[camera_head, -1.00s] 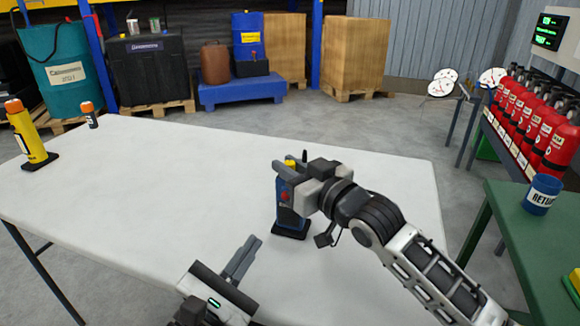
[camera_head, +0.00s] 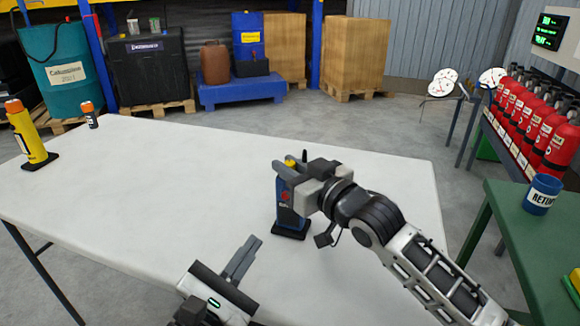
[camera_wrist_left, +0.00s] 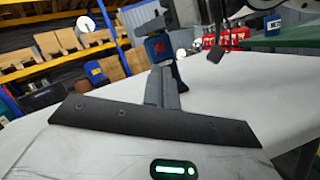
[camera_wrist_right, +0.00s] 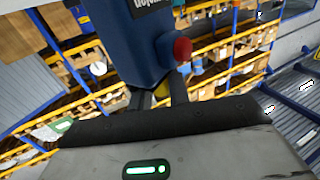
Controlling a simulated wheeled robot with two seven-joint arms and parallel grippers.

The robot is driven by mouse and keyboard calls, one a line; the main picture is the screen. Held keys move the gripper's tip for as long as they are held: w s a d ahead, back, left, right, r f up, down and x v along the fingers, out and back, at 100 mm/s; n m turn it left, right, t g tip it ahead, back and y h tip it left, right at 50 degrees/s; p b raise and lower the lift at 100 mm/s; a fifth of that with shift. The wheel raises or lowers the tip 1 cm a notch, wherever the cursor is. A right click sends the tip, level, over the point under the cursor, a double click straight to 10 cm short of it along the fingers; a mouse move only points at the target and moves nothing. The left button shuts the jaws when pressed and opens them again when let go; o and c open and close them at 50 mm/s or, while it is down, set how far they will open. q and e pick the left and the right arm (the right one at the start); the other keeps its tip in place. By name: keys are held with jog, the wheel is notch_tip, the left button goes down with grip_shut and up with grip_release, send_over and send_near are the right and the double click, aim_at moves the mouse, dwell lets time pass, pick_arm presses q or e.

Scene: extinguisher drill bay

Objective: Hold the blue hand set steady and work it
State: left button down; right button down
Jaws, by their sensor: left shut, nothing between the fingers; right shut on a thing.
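The blue hand set (camera_head: 288,212) stands upright on a black base on the white table, with a red button (camera_head: 284,197) on its side and a yellow part on top. My right gripper (camera_head: 290,170) is shut on its upper part, and the right wrist view shows its blue body (camera_wrist_right: 125,40) and red button (camera_wrist_right: 182,48) close up. My left gripper (camera_head: 246,254) is shut and empty, apart from the hand set and nearer the front edge. In the left wrist view the hand set (camera_wrist_left: 158,48) shows just beyond the closed fingers (camera_wrist_left: 161,85).
A yellow hand set (camera_head: 30,140) and a small orange-capped bottle (camera_head: 90,115) stand at the white table's (camera_head: 150,190) far left. The table's middle is clear. A green table (camera_head: 530,235) with a blue cup (camera_head: 542,194) is at the right, near several red extinguishers (camera_head: 530,120).

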pick_arm(q)
jog(key=w+d+r+m+g+h, duration=0.3)
jog(key=w+m+g+h, duration=0.3)
jog(key=g, duration=0.3)
jog(key=shift+w+d+m+g+h, duration=0.3)
jog(key=shift+w+m+h, duration=0.15)
jog(key=shift+m, duration=0.35)
pick_arm(e)
jog(key=shift+f, duration=0.1)
dwell(2.0)
